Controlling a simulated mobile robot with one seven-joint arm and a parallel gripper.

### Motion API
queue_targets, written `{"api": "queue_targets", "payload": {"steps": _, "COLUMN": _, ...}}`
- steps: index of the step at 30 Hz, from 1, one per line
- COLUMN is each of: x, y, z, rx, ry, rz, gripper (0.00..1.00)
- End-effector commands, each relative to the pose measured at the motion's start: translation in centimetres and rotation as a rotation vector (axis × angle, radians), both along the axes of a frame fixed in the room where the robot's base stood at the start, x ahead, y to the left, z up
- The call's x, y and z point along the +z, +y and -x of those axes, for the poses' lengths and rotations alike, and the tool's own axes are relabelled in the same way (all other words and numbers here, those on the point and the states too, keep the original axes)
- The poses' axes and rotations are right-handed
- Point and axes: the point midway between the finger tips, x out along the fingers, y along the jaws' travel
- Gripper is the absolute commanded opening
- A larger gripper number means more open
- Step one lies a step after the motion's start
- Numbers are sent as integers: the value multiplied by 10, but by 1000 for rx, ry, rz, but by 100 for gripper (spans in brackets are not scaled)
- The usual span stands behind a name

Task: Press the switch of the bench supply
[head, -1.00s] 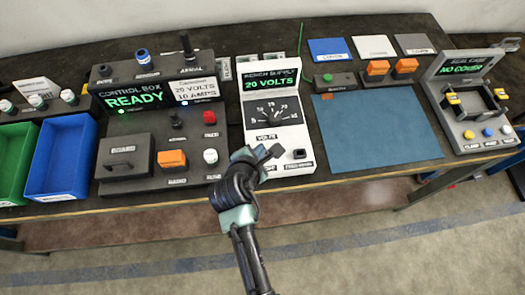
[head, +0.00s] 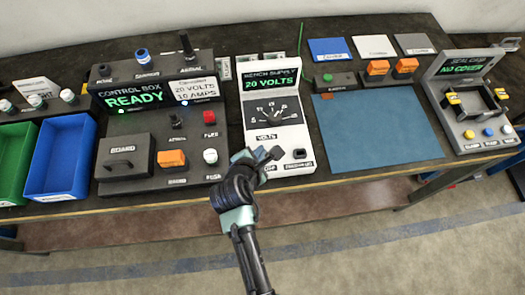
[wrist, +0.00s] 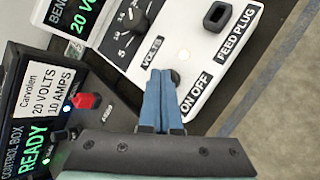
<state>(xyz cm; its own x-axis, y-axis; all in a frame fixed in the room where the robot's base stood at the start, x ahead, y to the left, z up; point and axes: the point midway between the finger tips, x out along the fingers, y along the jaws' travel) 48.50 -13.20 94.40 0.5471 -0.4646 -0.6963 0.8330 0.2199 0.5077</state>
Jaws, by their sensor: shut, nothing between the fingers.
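The bench supply (head: 292,128) is a white sloped unit with a green "20 VOLTS" display, a dial and a front panel. In the wrist view its panel (wrist: 197,60) shows a small dark round switch (wrist: 176,77) beside the "ON OFF" label. My gripper (head: 270,154) is at the front left of the panel. In the wrist view my gripper (wrist: 163,73) is shut and empty, its blue fingertips right at the switch and partly hiding it. I cannot tell whether they touch it. A small pale round spot (wrist: 183,55) lies just beyond the fingertips.
The control box (head: 160,140), reading "READY", stands close on the left with knobs and buttons. The feed plug socket (wrist: 217,16) is on the same panel. A flat blue mat (head: 375,130) lies to the right. Green and blue bins (head: 62,155) stand at far left.

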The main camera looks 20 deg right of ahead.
Motion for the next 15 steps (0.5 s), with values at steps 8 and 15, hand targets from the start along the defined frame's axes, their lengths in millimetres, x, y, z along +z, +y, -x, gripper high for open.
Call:
{"api": "queue_targets", "payload": {"steps": 8, "x": 1, "y": 0, "z": 0, "rx": -1, "ry": 1, "rz": 0, "gripper": 0}}
{"api": "queue_targets", "payload": {"steps": 15, "x": 12, "y": 0, "z": 0, "rx": 0, "ry": 1, "rz": 0, "gripper": 0}}
